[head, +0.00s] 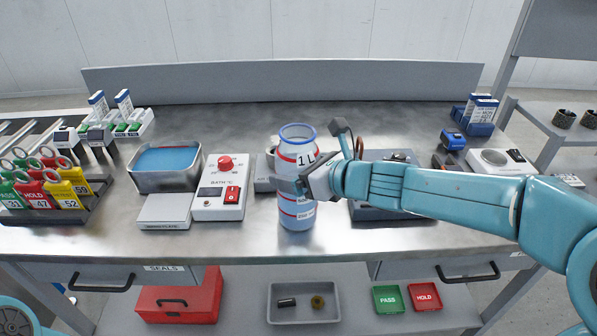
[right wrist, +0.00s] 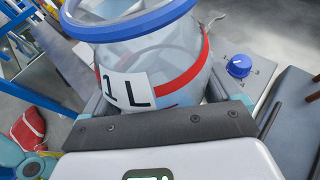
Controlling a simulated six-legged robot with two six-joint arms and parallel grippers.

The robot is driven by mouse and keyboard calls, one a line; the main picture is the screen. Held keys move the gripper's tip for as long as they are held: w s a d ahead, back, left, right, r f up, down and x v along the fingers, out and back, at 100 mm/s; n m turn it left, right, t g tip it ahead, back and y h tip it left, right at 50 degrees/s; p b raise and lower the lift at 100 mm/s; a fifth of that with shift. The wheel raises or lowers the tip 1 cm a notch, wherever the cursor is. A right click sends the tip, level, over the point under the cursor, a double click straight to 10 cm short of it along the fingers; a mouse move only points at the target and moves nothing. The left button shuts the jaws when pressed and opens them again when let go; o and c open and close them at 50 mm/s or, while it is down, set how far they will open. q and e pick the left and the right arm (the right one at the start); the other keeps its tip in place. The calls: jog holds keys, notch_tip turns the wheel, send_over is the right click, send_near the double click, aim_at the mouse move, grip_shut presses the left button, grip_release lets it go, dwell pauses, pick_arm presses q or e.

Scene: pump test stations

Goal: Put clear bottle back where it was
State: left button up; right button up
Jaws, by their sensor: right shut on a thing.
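The clear bottle (head: 298,215) is a tall see-through jar with a blue rim, red bands and a "1 L" label. It is upright near the middle front of the steel bench (head: 370,125). My right gripper (head: 298,184) reaches in from the right and is shut around the bottle's body. In the right wrist view the bottle (right wrist: 150,60) fills the top middle, with its label facing the camera. I cannot tell whether its base touches the bench. My left gripper is not in view.
Left of the bottle are a bath control box (head: 212,205) with a red knob and a metal basin (head: 145,178) of blue liquid. A dark device (head: 375,212) sits close behind my right forearm. Colored tags (head: 35,195) stand far left. The bench's back middle is clear.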

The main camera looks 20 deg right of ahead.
jog(key=shift+f, duration=0.2)
jog(key=o, duration=1.3)
jog(key=shift+w, duration=0.1)
jog(key=shift+c, duration=0.2)
jog(key=shift+r, duration=0.15)
jog(key=shift+s+d+r+p, duration=0.2)
jog(key=shift+s+r+p, duration=0.05)
jog(key=shift+s+p, duration=0.05)
jog(key=p+v, duration=0.3)
jog(key=v, duration=0.8)
jog(key=shift+s, duration=0.15)
jog(key=shift+f, duration=0.1)
